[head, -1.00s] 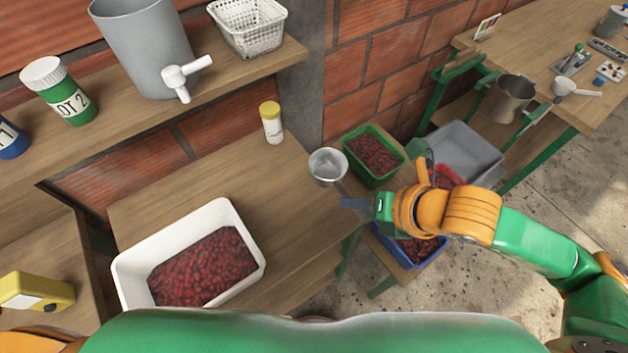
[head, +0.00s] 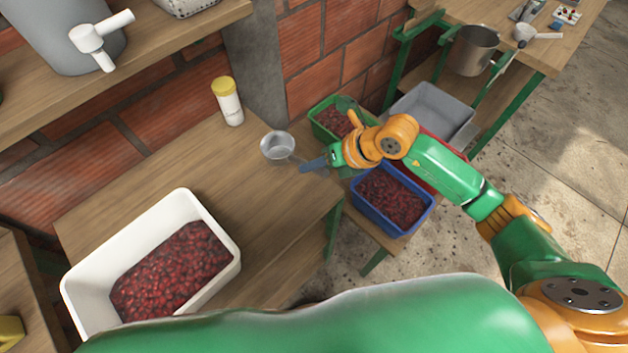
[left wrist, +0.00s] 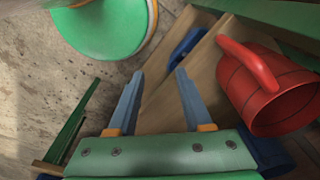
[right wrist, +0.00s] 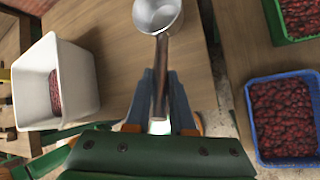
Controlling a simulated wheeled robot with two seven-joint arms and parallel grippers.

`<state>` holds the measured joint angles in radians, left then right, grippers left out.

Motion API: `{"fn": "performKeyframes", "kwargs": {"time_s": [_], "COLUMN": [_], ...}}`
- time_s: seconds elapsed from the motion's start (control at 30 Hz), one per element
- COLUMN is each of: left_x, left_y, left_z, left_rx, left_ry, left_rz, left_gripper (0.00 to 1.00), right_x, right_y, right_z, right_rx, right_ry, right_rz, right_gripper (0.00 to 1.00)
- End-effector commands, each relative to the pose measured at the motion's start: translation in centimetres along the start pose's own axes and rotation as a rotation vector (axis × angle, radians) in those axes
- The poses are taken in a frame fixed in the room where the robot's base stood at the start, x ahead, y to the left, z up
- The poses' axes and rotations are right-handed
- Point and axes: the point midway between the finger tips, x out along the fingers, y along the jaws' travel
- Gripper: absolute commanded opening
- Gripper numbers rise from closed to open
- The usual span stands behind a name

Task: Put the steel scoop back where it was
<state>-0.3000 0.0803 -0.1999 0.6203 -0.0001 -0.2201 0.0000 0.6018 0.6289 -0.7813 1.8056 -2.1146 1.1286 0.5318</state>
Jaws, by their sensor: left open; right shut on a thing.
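The steel scoop has a round metal bowl (head: 278,148) and a dark handle. My right gripper (head: 312,165) is shut on the scoop's handle near the right end of the wooden table (head: 190,160). In the right wrist view the scoop's bowl (right wrist: 157,14) points away from my fingers, and its brown handle (right wrist: 161,75) runs between the fingertips (right wrist: 160,85). Whether the scoop touches the table top I cannot tell. My left gripper (left wrist: 158,85) is open and empty in the left wrist view; it is not in the head view.
A white tub (head: 75,285) of red cherries stands left on the table, and a yellow-capped jar (head: 229,105) at its back. Right are a blue crate (head: 372,212), a green crate (head: 318,129) and a grey bin (head: 440,105). A red jug (left wrist: 270,90) is near my left gripper.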

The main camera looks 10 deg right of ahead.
Motion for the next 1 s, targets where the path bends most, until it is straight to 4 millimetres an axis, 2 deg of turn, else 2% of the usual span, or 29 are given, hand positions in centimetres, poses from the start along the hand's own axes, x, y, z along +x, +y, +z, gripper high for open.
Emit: {"fn": "performKeyframes", "kwargs": {"time_s": [0.03, 0.17, 0.3, 0.47, 0.5, 0.57, 0.6, 0.87, 1.0], "left_x": [1.4, 3.5, 2.9, 3.1, 3.0, 3.0, 3.0, 2.9, 3.1], "left_y": [0.0, 0.1, 0.1, 0.1, 0.1, 0.1, 0.1, 0.1, 0.1], "left_z": [0.1, 0.3, 0.2, 0.3, 0.2, 0.2, 0.2, 0.2, 0.3], "left_rx": [0.000, 0.000, 0.000, 0.000, 0.000, 0.000, 0.000, 0.000, 0.000], "left_ry": [0.000, 0.000, 0.000, 0.000, 0.000, 0.000, 0.000, 0.000, 0.000], "left_rz": [0.000, 0.000, 0.000, 0.000, 0.000, 0.000, 0.000, 0.000, 0.000], "left_gripper": [0.50, 0.50, 0.50, 0.50, 0.50, 0.50, 0.50, 0.50, 0.50], "right_x": [1.1, 3.0, 2.6, 2.8, 2.7, 2.7, 2.7, 2.6, 1.2], "right_y": [-0.7, -1.7, -1.5, -1.6, -1.6, -1.6, -1.6, -1.5, -1.7], "right_z": [-0.1, -1.4, -1.2, -1.3, -1.3, -1.3, -1.3, -1.2, -1.2], "right_rx": [0.000, 0.000, 0.000, 0.000, 0.001, 0.001, 0.001, 0.001, 0.000], "right_ry": [-0.002, 0.000, 0.000, 0.000, 0.001, 0.001, 0.001, 0.001, -0.002], "right_rz": [0.000, 0.000, 0.000, 0.000, -0.001, -0.001, -0.001, -0.001, -0.003], "right_gripper": [0.00, 0.00, 0.00, 0.00, 0.32, 0.49, 0.52, 0.52, 0.52]}}
